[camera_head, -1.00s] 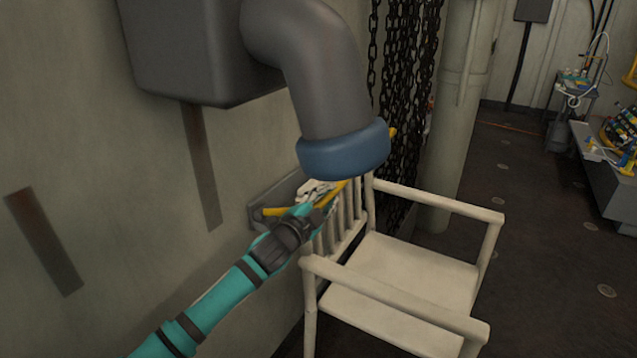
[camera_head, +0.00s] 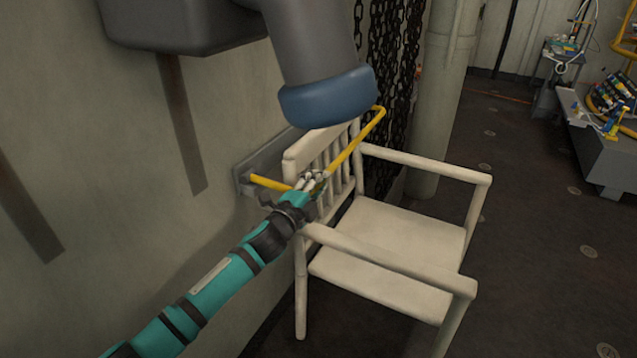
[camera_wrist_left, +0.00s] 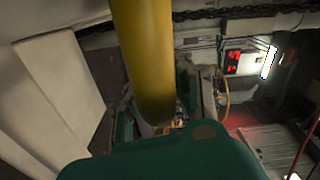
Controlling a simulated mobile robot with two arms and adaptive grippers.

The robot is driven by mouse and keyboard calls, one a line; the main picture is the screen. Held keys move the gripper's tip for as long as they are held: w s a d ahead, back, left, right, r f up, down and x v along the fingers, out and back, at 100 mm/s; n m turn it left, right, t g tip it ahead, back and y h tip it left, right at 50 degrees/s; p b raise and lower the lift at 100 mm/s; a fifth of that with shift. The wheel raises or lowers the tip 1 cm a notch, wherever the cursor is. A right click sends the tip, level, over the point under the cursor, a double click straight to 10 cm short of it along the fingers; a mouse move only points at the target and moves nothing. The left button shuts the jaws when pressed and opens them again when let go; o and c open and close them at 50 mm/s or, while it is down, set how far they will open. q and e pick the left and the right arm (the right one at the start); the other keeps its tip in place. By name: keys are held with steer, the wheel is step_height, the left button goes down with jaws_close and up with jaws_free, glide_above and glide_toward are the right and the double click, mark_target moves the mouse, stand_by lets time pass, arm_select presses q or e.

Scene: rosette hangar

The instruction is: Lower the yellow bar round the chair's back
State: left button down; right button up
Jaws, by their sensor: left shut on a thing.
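The yellow bar (camera_head: 346,156) is a bent rod. One end meets a grey bracket (camera_head: 262,163) on the wall, its near corner is at my left gripper, and its long side runs back to a far bend under the pipe. My left gripper (camera_head: 316,184) is shut on the bar at this near corner, beside the slats. The white chair (camera_head: 395,240) stands upright, its back's top rail (camera_head: 318,143) above the near corner. In the left wrist view the bar (camera_wrist_left: 145,60) fills the upper middle. The part behind the back is hidden. My right gripper is out of view.
A grey pipe with a blue collar (camera_head: 327,97) hangs just above the chair's back. Chains (camera_head: 385,60) and a pale column (camera_head: 440,100) stand behind. The wall is close on the left. The floor right of the chair is clear.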

arm_select(q)
steer(key=shift+f, duration=0.2)
steer(key=c, duration=1.2)
jaws_free()
steer(key=shift+r, duration=0.1)
steer(key=shift+s+a, duration=0.35)
steer(key=shift+s, duration=0.1)
steer(key=v, duration=1)
steer(key=shift+s, duration=0.4)
steer(key=shift+a, duration=0.1)
